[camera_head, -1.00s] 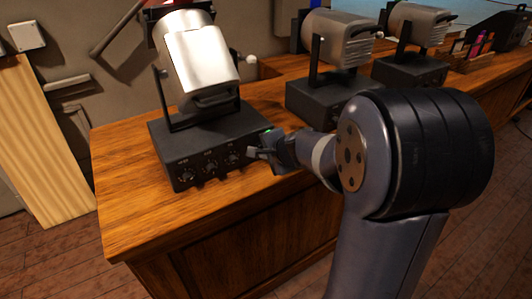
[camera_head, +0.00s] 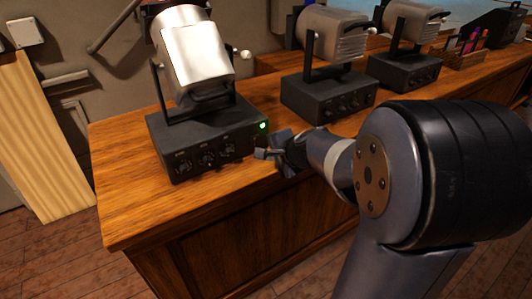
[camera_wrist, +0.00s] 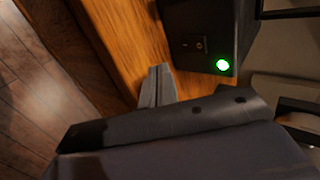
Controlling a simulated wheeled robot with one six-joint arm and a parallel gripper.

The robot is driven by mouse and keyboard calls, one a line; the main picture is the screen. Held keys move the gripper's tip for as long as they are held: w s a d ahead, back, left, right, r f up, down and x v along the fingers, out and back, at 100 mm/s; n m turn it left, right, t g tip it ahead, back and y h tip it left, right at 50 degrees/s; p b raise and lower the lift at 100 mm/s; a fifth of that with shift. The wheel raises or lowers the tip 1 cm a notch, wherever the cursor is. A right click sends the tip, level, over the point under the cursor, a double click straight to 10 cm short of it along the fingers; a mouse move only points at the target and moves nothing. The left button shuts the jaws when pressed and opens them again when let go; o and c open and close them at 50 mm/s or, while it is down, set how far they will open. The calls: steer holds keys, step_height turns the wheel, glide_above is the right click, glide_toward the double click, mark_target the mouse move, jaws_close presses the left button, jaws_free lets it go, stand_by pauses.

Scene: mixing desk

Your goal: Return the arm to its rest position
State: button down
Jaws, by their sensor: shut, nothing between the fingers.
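My gripper (camera_head: 264,153) is shut and empty, in front of the right end of the nearest mixing machine (camera_head: 205,145). It looks a little apart from the machine. In the wrist view its closed fingers (camera_wrist: 158,84) point toward the desk edge, beside the machine's dark base (camera_wrist: 200,35). A green light (camera_head: 263,126) glows on the base's right front corner; it also shows in the wrist view (camera_wrist: 222,65). My arm reaches in from the lower right.
The wooden desk (camera_head: 125,210) runs to the back right. Two more mixing machines (camera_head: 328,95) (camera_head: 403,68) stand along it. A small wooden rack (camera_head: 465,52) with bottles is farther back. Open floor (camera_head: 50,260) lies at the front left.

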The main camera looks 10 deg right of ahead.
steer(key=f+p+v, duration=0.1)
steer(key=v, duration=0.6)
steer(key=shift+s, duration=0.4)
steer(key=shift+d+r, duration=0.1)
steer(key=shift+d, duration=0.05)
